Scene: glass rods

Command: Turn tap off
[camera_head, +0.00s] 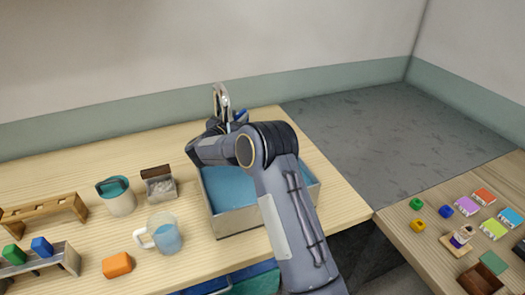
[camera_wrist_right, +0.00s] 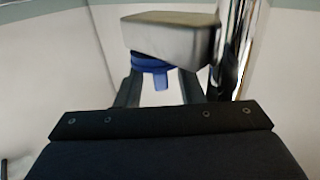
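The silver tap (camera_head: 222,98) stands behind the basin, partly hidden by my right arm. A small blue part (camera_head: 241,116) shows beside it. In the right wrist view its shiny chrome pipe (camera_wrist_right: 236,50) is upright at the right. A grey block (camera_wrist_right: 170,38) lies ahead, with a blue round part (camera_wrist_right: 152,66) under it. My right gripper (camera_wrist_right: 160,88) is open, its two dark fingers apart on either side of the blue part; contact cannot be told. In the head view its fingers are hidden behind my arm. My left gripper is out of view.
The basin (camera_head: 238,222) with blue water sits under my right arm. A glass jug (camera_head: 163,236), an orange block (camera_head: 117,265), a teal-lidded pot (camera_head: 117,196) and a wooden rack (camera_head: 42,210) stand at left. Small coloured blocks lie on the right table (camera_head: 395,226).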

